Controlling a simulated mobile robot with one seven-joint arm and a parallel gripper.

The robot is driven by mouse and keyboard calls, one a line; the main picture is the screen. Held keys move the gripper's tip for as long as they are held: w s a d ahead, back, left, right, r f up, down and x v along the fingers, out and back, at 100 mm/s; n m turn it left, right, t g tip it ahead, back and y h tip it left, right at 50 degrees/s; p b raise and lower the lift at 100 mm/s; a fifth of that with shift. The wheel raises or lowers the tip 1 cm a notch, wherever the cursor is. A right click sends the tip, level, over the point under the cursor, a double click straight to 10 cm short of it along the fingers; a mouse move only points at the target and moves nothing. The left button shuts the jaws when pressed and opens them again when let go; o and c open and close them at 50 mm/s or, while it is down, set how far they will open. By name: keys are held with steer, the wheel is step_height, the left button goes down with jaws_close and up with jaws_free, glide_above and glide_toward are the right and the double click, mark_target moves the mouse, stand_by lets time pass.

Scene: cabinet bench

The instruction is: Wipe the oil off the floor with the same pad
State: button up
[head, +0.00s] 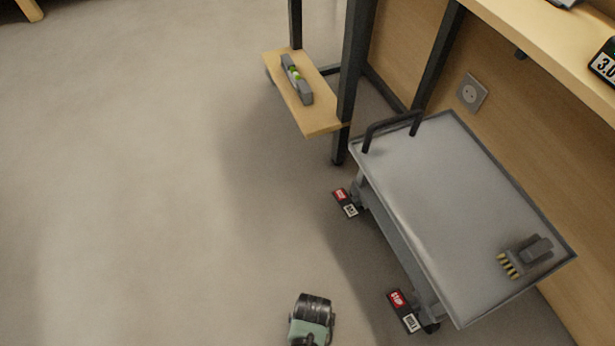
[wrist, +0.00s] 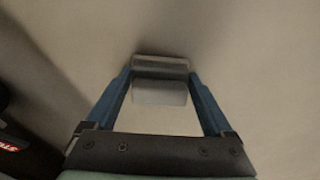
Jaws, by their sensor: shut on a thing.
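My gripper (wrist: 160,74) shows in the wrist view, its two blue fingers closed on the sides of a grey pad (wrist: 160,94). The pad has a darker band along its far side and a paler near face. Plain beige-grey floor (wrist: 255,60) lies below and around it; I cannot tell whether the pad touches it. In the head view part of my arm shows at the bottom edge, and the fingers and pad are not visible there. I cannot make out a distinct oil patch on the floor in either view; the darker areas look like shadow.
A grey trolley (head: 430,185) stands at the right, with a grey block with yellow-black stripes (head: 526,256) on top and red-labelled brakes (head: 402,310) near its wheels. A spirit level (head: 297,80) lies on a low wooden shelf (head: 318,120). The floor at left (head: 130,180) is clear.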

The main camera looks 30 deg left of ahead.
steer(key=shift+s+d, duration=0.1)
steer(key=shift+d, duration=0.05)
steer(key=shift+f, duration=0.1)
steer(key=shift+w+a+f+b, duration=0.1)
steer(key=shift+w+a+b, duration=0.1)
steer(key=shift+w+a, duration=0.55)
steer(key=shift+w+a+b, duration=0.15)
steer(key=shift+w+a, duration=0.35)
steer(key=shift+a, duration=0.4)
step_height(320, 180, up, 9)
steer(key=p, duration=0.9)
